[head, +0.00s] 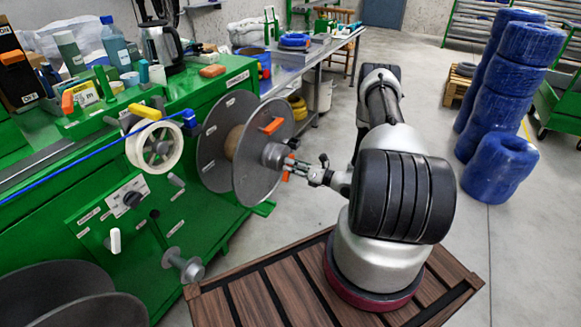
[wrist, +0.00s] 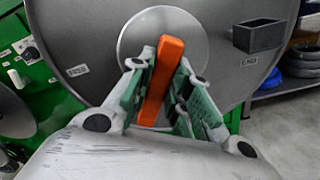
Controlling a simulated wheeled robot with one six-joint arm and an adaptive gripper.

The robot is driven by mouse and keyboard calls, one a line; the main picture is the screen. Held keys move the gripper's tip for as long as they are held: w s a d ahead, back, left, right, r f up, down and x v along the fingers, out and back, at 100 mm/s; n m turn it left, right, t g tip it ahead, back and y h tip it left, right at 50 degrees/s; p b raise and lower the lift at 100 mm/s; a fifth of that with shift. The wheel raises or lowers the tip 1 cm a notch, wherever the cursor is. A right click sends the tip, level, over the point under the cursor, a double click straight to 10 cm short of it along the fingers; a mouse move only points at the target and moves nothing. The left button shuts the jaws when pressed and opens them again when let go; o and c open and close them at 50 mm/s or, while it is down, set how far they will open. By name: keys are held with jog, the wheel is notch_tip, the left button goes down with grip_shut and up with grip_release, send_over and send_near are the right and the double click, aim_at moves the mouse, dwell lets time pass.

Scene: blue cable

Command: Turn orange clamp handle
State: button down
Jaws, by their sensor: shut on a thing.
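The orange clamp handle (wrist: 160,84) is a flat bar at the hub of a large grey reel disc (wrist: 85,42). In the wrist view it stands near upright, leaning slightly right at its top. My gripper (wrist: 162,72) is shut on it, one green-padded finger at each side. In the head view my gripper (head: 303,169) reaches the hub from the right, and the handle's lower end (head: 285,177) shows below the fingers. The fingers hide its middle there.
The green machine (head: 100,210) with a white spool (head: 154,147) and blue cable stands at left. Blue coil stacks (head: 490,130) stand at right, with bare floor (head: 440,80) between.

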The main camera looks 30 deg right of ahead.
jog(key=m, duration=0.7)
jog(key=r+m, duration=0.1)
jog(key=m, duration=0.3)
jog(key=shift+s+a, duration=0.15)
jog(key=shift+a, duration=0.05)
jog(key=shift+m, duration=0.3)
jog(key=c, duration=1.3)
grip_release()
jog(key=v, duration=1.2)
